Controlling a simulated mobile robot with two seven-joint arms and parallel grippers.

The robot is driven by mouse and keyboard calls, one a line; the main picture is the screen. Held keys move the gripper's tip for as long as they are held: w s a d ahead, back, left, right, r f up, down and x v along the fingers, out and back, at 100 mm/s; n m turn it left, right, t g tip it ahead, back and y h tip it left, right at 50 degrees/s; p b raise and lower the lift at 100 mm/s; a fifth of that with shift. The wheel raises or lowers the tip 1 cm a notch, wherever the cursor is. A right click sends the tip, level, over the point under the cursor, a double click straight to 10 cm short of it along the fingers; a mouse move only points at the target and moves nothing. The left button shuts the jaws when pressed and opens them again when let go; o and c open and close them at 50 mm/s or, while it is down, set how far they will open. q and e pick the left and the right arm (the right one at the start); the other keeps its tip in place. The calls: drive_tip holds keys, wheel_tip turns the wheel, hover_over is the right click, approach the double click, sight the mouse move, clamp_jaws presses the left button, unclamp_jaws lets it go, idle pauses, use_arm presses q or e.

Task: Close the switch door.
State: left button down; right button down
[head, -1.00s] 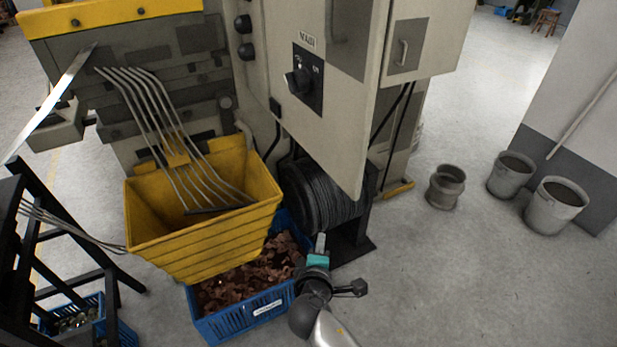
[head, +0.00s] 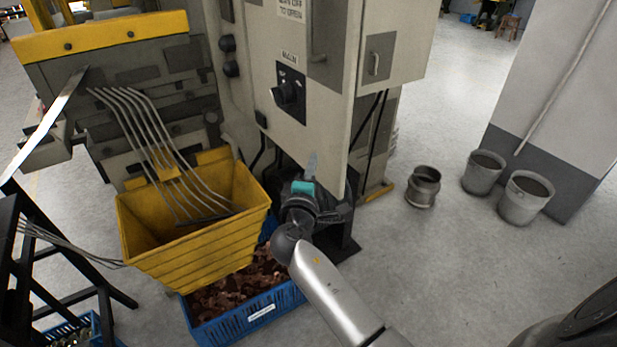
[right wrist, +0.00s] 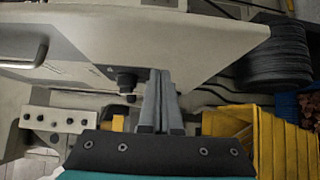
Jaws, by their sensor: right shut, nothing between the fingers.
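The switch door (head: 322,115) is a pale grey panel at the upper middle of the head view. It carries a black rotary switch (head: 288,92) under a MAIN label and a handle (head: 318,35) higher up. Its free edge stands out from the machine cabinet, so it looks ajar. My right gripper (head: 312,163) is shut and empty, pointing up at the door's lower part. In the right wrist view the door (right wrist: 190,40) and the shut fingertips (right wrist: 160,75) show close together; I cannot tell whether they touch. My left gripper is not in view.
A yellow bin (head: 190,240) stands left of my right arm, with a blue crate (head: 250,315) of copper scrap below it. A dark cable spool (right wrist: 278,55) is near the gripper. Grey buckets (head: 525,198) and a metal pot (head: 423,187) stand right. Floor between is clear.

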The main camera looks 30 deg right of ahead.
sight(330, 149)
drive_tip(key=shift+w+d+p, duration=0.2)
drive_tip(key=shift+d+p, duration=0.25)
drive_tip(key=shift+d, duration=1.5)
drive_tip(key=shift+d, duration=0.15)
